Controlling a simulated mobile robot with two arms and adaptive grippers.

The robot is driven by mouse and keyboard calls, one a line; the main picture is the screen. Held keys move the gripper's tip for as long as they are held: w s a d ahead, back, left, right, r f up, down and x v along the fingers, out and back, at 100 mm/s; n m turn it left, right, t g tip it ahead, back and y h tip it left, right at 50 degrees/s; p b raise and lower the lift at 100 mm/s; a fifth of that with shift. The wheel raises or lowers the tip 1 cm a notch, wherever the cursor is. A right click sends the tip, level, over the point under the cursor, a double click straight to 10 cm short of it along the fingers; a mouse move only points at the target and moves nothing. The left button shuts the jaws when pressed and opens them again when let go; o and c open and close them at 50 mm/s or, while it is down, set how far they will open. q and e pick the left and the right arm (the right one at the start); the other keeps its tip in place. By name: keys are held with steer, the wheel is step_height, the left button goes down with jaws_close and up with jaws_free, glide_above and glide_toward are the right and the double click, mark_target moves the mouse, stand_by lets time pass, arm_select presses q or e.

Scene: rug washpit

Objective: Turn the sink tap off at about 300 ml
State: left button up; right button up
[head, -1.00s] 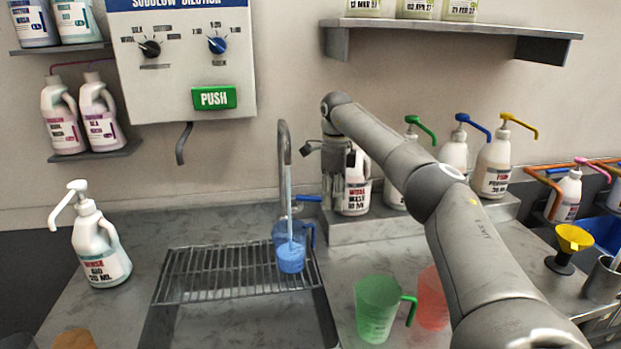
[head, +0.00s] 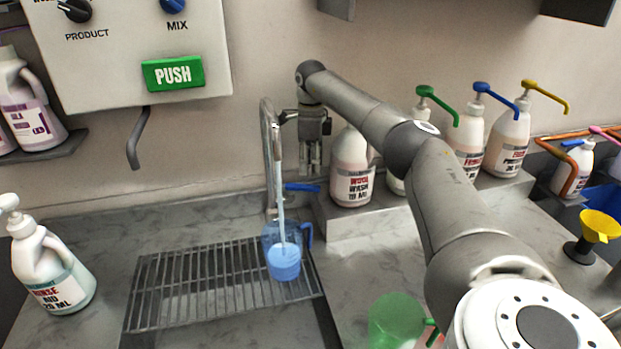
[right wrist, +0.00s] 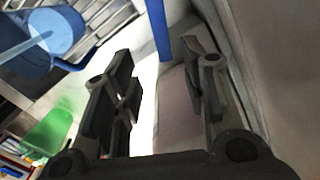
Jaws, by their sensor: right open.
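The steel sink tap (head: 268,150) stands at the back of the sink, with a blue lever (head: 302,187) pointing right. A water stream (head: 281,200) falls into a blue measuring jug (head: 306,234) on the wire rack. The jug is partly full of bluish liquid; I cannot read its marks. My right gripper (head: 312,172) is open and empty, pointing down just above the lever. In the right wrist view the lever (right wrist: 159,32) shows beyond the open fingers (right wrist: 165,100), between their tips. I cannot tell whether they touch it. My left gripper is not in view.
The wire rack (head: 160,285) spans the sink. A white wool wash bottle (head: 350,160) stands close right of my gripper, with several pump bottles beyond. A green jug (head: 392,322) is at the front. A dispenser panel (head: 130,30) with a spout hangs at back left.

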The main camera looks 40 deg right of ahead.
mark_target(311, 187)
steer(key=f, duration=0.3)
steer(key=f+p, duration=0.1)
steer(key=f, duration=0.1)
steer(key=shift+w+d+f, duration=0.2)
steer(key=shift+f, duration=0.2)
steer(key=shift+a+f, duration=0.1)
steer(key=shift+f, duration=0.4)
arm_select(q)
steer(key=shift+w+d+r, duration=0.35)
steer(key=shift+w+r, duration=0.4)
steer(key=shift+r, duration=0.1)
arm_select(e)
jaws_close()
